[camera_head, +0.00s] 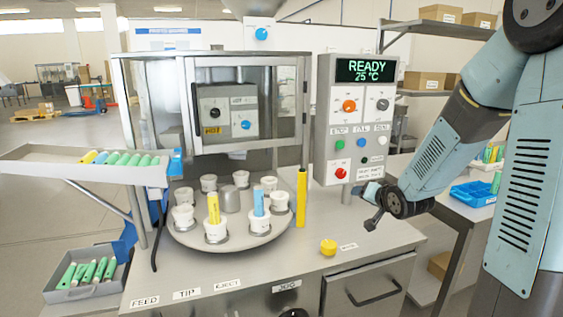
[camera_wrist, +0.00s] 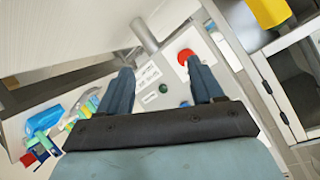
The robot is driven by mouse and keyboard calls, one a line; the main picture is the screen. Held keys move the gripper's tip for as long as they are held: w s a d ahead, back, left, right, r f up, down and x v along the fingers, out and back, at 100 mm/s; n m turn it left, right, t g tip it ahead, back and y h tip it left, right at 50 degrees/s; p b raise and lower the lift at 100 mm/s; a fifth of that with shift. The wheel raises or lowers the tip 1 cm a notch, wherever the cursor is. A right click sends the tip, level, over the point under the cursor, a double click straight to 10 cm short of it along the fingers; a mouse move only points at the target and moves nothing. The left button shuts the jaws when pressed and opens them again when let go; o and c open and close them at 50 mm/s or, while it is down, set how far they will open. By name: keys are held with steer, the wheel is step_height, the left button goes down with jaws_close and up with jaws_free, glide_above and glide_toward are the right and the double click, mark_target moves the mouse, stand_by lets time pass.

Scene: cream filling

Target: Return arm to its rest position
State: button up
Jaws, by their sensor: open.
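My gripper (camera_head: 372,209) is at the end of my light blue arm, right of the machine and just in front of the lower part of the control panel (camera_head: 323,120). In the wrist view, my two dark blue fingers (camera_wrist: 161,88) are spread apart with nothing between them. The panel's display reads READY 25 °C. The red button on the panel (camera_wrist: 186,57) shows beyond the fingers in the wrist view. My arm comes in from the upper right in the head view.
A round turntable (camera_head: 188,236) holds white cups, two with yellow and blue tubes. A yellow post (camera_head: 301,199) and yellow knob (camera_head: 328,247) stand on the counter. Trays of tubes are at left. A blue bin (camera_head: 474,194) sits on the right table. The front right counter is clear.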

steer(key=s+a+r+n+g, duration=0.1)
steer(key=s+r, duration=0.3)
steer(key=s, duration=0.6)
steer(key=s+r+n+g+h, duration=0.1)
steer(key=s+r+g, duration=0.2)
steer(key=s, duration=0.8)
steer(key=s+a+r+n+g+h, duration=0.1)
steer(key=s+r+n+g, duration=0.1)
steer(key=s+r, duration=0.4)
steer(key=s+g, duration=0.1)
steer(key=s, duration=0.4)
steer(key=shift+s+a+r, duration=0.25)
steer(key=shift+a+r, duration=0.05)
steer(key=shift+r, duration=0.05)
